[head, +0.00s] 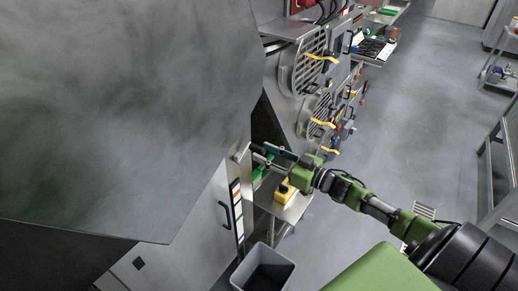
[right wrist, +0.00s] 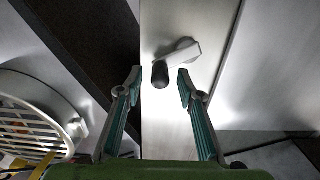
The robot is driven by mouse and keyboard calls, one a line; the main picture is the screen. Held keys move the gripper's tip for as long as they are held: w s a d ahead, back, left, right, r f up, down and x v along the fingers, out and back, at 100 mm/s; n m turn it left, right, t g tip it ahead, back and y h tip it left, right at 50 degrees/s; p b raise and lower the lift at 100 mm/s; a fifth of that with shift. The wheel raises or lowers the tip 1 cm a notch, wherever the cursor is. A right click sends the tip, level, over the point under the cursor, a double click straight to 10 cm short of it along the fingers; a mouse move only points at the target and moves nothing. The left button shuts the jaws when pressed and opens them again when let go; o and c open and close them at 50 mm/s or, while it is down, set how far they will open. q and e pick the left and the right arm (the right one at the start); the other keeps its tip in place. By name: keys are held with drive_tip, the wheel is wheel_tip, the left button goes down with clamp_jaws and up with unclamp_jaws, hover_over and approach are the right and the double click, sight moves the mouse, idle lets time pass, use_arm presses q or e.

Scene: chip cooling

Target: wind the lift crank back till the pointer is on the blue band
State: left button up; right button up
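The lift crank (right wrist: 182,54) shows in the right wrist view as a light grey arm with a dark knob (right wrist: 161,76) hanging at its lower left end. My right gripper (right wrist: 160,74) is open, with one fingertip on each side of the knob. Visible gaps separate both fingers from it. In the head view the right gripper (head: 264,162) is at the cabinet's narrow front edge, and the crank cannot be made out there. A banded upright scale (head: 238,210) is below it. My left gripper is out of view.
A large grey hood (head: 120,100) fills the upper left. A yellow box (head: 283,192) sits on a small shelf under my right gripper. A grey bin (head: 264,268) stands below. Vented machines (head: 305,70) with yellow handles line the back. Open floor (head: 390,120) lies right.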

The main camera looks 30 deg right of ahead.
drive_tip(key=shift+x, duration=0.95)
drive_tip(key=shift+w+a, duration=0.2)
drive_tip(key=shift+w, duration=0.25)
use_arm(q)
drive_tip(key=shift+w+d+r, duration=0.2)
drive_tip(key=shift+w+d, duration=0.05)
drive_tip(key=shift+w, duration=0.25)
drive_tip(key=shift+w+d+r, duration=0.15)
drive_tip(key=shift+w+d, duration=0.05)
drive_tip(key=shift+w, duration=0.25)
use_arm(e)
clamp_jaws()
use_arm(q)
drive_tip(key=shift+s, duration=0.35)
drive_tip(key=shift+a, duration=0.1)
use_arm(e)
drive_tip(key=shift+r, duration=0.1)
